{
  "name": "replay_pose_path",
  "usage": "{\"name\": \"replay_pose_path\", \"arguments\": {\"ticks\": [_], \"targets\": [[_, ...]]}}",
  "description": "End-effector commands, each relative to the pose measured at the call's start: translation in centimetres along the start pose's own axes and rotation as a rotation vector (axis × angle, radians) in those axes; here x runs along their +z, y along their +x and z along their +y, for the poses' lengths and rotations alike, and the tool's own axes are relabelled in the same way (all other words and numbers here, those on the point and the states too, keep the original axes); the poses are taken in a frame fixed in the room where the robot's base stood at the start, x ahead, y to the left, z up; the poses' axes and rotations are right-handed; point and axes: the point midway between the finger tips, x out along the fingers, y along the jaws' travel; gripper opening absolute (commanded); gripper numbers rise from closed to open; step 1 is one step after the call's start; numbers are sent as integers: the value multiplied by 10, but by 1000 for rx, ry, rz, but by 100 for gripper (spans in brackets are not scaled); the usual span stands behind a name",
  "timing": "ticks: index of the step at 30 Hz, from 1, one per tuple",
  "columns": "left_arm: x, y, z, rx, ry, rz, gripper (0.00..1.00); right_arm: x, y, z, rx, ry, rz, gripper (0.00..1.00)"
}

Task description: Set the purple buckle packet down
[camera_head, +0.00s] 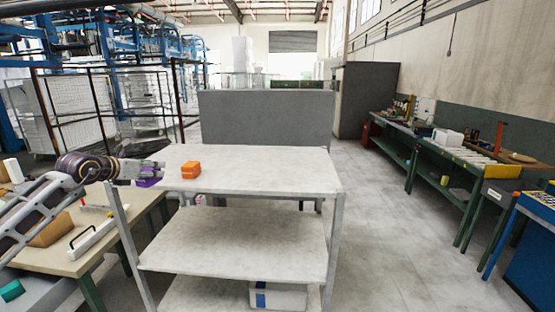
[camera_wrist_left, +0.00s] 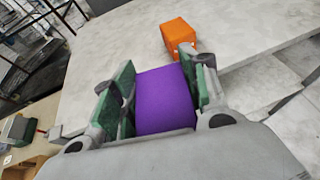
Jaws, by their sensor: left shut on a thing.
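My left gripper (camera_head: 151,172) reaches in over the left end of the top shelf (camera_head: 255,168) of a grey rack. It is shut on the purple buckle packet (camera_wrist_left: 164,98), which fills the space between the two green-lined fingers in the left wrist view. In the head view only a small part of the purple packet (camera_head: 148,182) shows below the fingers, at the shelf's left edge. I cannot tell whether the packet touches the shelf. An orange box (camera_head: 191,170) stands on the shelf just right of the gripper; it also shows beyond the fingers in the left wrist view (camera_wrist_left: 178,37). My right gripper is not in view.
The top shelf is clear right of the orange box. The middle shelf (camera_head: 235,243) is bare, and a white and blue box (camera_head: 278,296) is on the bottom shelf. A beige table (camera_head: 85,262) with tools stands at left, and green workbenches (camera_head: 440,165) line the right wall.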

Motion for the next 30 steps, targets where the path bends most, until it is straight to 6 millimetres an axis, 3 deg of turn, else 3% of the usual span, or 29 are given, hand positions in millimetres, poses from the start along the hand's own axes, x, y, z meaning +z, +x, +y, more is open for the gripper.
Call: {"name": "replay_pose_path", "arguments": {"ticks": [9,14,21,30], "targets": [[73,-42,-79,-113,47,-8,17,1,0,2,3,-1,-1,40],[92,-63,-126,-173,72,-5,17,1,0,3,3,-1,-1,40],[90,-89,-192,-255,105,-2,17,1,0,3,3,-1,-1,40],[62,-110,-240,-308,125,-1,17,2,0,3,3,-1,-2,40]]}}
